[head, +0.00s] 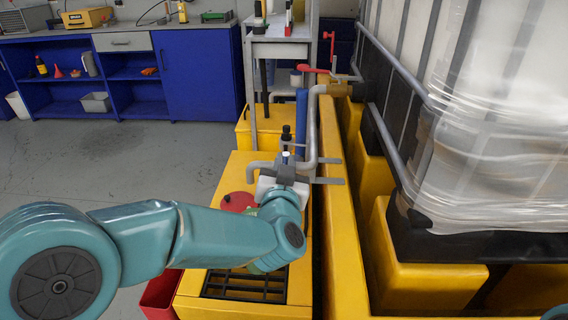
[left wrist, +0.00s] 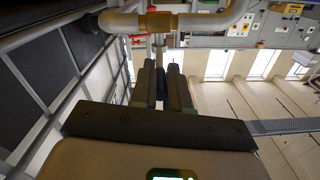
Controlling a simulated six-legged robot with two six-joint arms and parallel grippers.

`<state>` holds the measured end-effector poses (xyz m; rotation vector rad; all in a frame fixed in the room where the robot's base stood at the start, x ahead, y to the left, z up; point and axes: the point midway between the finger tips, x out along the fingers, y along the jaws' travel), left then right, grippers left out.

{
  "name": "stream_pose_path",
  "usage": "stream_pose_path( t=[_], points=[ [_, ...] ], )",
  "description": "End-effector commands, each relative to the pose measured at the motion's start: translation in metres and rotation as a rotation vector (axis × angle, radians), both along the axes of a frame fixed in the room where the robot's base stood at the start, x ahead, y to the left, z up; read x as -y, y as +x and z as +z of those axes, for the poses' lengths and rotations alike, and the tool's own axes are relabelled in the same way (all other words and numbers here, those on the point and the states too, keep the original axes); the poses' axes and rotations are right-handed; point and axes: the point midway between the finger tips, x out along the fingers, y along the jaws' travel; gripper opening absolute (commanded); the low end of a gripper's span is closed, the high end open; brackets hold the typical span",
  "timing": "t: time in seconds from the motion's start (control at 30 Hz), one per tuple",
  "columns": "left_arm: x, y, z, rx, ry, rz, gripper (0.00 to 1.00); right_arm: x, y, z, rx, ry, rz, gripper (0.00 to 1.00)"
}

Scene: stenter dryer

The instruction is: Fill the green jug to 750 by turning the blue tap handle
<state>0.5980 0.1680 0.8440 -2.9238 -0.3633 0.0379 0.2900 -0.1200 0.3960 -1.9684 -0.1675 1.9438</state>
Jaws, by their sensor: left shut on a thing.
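My left gripper (head: 287,164) is at the grey outlet pipe (head: 262,166), above the yellow stand. In the left wrist view its two dark fingers (left wrist: 162,92) are shut on the blue tap handle (left wrist: 160,88), a narrow dark blue piece below a brass fitting. In the head view only a small blue bit of the handle (head: 286,154) shows by the gripper. The green jug (head: 266,268) is mostly hidden behind my left forearm. Its level and markings cannot be read. My right gripper is not in view.
A red-handled valve (head: 315,70) sits on the pipe farther back. A wrapped white tank (head: 500,130) stands to the right behind a yellow bund wall (head: 338,230). A red round lid (head: 238,202) and a black grate (head: 245,288) are on the yellow stand. The floor at left is clear.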

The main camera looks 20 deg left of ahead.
Motion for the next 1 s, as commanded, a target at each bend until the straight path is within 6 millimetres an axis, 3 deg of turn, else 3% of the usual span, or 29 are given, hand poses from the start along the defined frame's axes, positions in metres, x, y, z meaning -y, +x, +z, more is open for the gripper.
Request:
stream_pose_path(
  t=[0.03, 0.07, 0.13, 0.43, 0.57, 1.0],
  points=[
    [0.001, 0.000, 0.001, 0.002, -0.001, -0.001, 0.00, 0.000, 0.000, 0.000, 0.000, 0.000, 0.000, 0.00],
    [0.001, 0.000, 0.001, 0.002, -0.001, -0.001, 0.18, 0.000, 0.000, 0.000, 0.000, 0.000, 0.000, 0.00],
    [0.001, 0.000, 0.001, 0.002, -0.001, -0.001, 0.41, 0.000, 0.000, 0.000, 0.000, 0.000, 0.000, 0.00],
    [0.001, -0.001, 0.001, 0.002, -0.001, -0.001, 0.41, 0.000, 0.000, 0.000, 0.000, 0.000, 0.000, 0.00],
    [0.004, -0.012, 0.002, 0.001, -0.001, -0.004, 0.41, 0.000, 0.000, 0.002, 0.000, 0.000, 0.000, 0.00],
    [0.031, -0.118, 0.003, 0.002, 0.001, -0.008, 0.41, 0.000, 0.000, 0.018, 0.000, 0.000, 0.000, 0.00]
  ],
)
